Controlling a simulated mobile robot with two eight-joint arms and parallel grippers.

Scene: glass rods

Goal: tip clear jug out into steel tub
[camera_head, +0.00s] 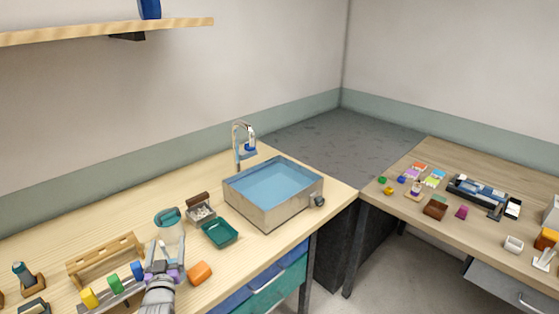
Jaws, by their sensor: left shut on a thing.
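The clear jug (170,228) with a teal top stands upright over the left counter in the head view, to the left of the tub. My left gripper (158,256) is at the near side of the jug and is shut on it; its fingers and wrist hide the jug's lower part. I cannot tell whether the jug touches the counter. The steel tub (266,216) sits at the counter's right end, with blue showing inside it. My right gripper is not in view.
A chrome tap (238,150) rises behind the tub. A wooden rack (105,256) stands left. A second table (470,170) is at right.

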